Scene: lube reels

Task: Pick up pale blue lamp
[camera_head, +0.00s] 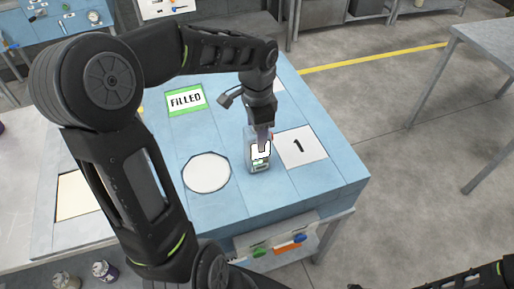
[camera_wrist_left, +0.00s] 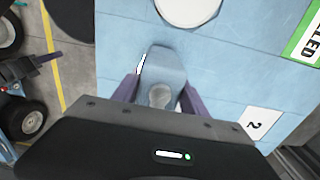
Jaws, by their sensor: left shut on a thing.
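The pale blue lamp (camera_head: 251,158) is upright on or just above the blue table, between a white round plate and the card marked 1. Its front has a white and green patch. My left gripper (camera_head: 262,140) comes down on it from above and is shut on it. In the left wrist view the lamp (camera_wrist_left: 165,66) sits between the two purple fingers of my left gripper (camera_wrist_left: 160,95). Whether its base touches the table is hard to tell. Part of my right arm shows at the lower right of the head view, with its gripper out of sight.
The blue table (camera_head: 225,120) carries a white round plate (camera_head: 206,173), a card marked 1 (camera_head: 302,147) and a green-edged FILLED card (camera_head: 186,100). A grey table (camera_head: 490,45) stands at right. Two small jars (camera_head: 104,270) are at lower left.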

